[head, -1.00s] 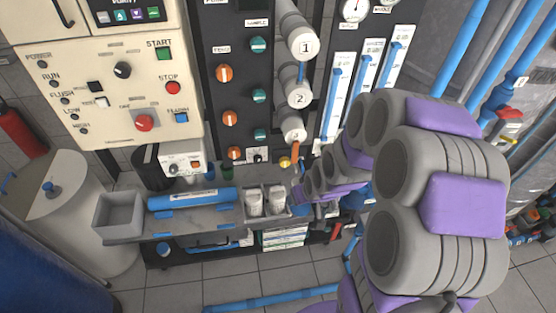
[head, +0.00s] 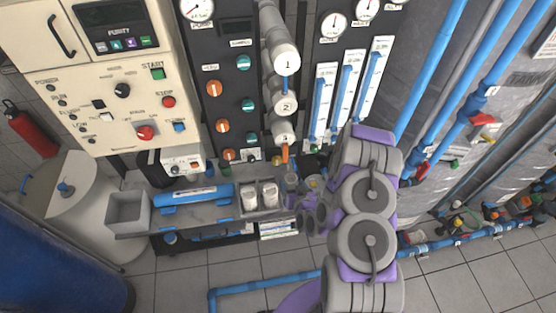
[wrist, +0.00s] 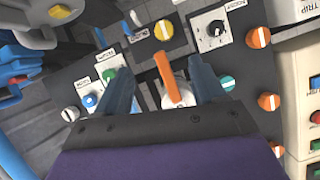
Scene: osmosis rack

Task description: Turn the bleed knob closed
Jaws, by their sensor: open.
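My gripper (wrist: 158,66) is open, with one finger on each side of an orange lever (wrist: 165,75) in the wrist view. I cannot tell whether they touch. The lever also shows below the white tube end marked 3 in the head view (head: 285,153). The panel beyond carries a yellow knob (wrist: 164,30), a black knob (wrist: 216,28), a blue knob (wrist: 90,101) and a green knob (wrist: 108,75). Their small labels are too blurred to tell which is the bleed knob. In the head view my gripper (head: 297,182) is small and partly hidden by my arm.
Orange knobs (wrist: 258,38) and a teal knob (wrist: 227,83) sit on the panel. In the head view, a shelf with a grey bin (head: 128,210) and a blue cylinder (head: 190,194) stands left of my gripper. Blue pipes (head: 432,75) rise at the right. Tiled floor is open below.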

